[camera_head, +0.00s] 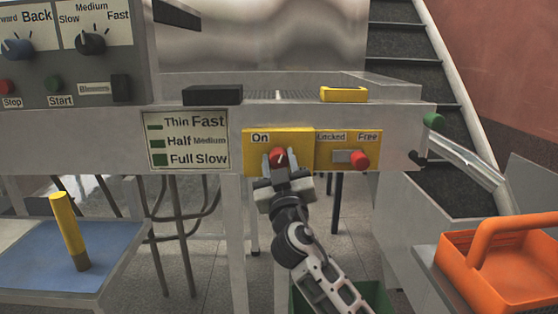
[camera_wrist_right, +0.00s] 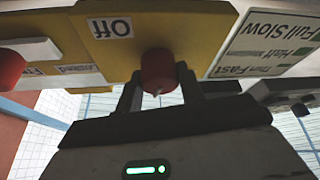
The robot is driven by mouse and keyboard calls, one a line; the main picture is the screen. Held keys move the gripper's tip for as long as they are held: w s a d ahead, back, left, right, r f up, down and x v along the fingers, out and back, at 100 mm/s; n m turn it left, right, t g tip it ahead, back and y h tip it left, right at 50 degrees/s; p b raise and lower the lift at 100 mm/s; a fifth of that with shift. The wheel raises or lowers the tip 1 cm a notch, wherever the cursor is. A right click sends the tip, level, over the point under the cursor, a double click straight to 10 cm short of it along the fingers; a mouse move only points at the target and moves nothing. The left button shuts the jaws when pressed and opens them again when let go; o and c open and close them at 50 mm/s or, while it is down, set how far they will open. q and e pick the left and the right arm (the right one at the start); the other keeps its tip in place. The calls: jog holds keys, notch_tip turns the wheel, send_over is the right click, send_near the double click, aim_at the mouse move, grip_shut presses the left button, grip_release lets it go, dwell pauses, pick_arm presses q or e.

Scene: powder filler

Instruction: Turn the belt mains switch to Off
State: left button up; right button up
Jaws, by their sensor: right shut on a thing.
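The belt mains switch is a red knob (camera_head: 279,157) on a yellow plate (camera_head: 304,136) on the machine's front. An "On" label (camera_head: 260,138) sits above and left of it. My right gripper (camera_head: 281,168) comes from below and is shut on the knob. The wrist view, upside down, shows the red knob (camera_wrist_right: 158,70) between the two fingers and an "Off" label (camera_wrist_right: 110,28) beside it. In the head view that label is hidden by my gripper. A pale mark shows on the knob, but I cannot tell its exact setting. My left gripper is out of view.
A red locking knob (camera_head: 360,160) with "Locked" and "Free" labels is close on the right. A green knob (camera_head: 433,121) sticks out at the machine's right end. An orange basket (camera_head: 500,262) stands lower right. A yellow-handled tool (camera_head: 67,222) stands on the blue surface at left.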

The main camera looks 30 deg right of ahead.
jog(key=n+y+p, duration=0.1)
jog(key=n, duration=0.1)
jog(key=n+y+p, duration=0.1)
jog(key=n+p, duration=0.1)
jog(key=n, duration=0.1)
jog(key=shift+r+y, duration=0.2)
jog(key=shift+y, duration=0.2)
jog(key=n+y+p, duration=0.1)
jog(key=n+p, duration=0.3)
jog(key=n+g+y+p, duration=0.1)
jog(key=n+p, duration=0.3)
jog(key=shift+y+p, duration=0.3)
jog(key=shift+y, duration=0.1)
jog(key=n+p, duration=0.2)
jog(key=p, duration=0.1)
jog(key=shift+f+g+y, duration=0.1)
jog(key=shift+g+y, duration=0.2)
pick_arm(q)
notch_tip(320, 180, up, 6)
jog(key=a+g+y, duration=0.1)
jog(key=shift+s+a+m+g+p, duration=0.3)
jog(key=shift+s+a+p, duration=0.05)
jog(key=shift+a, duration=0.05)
pick_arm(e)
jog(key=shift+n, duration=0.5)
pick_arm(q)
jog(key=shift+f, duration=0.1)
pick_arm(e)
jog(key=shift+f, duration=0.15)
jog(key=o, duration=1)
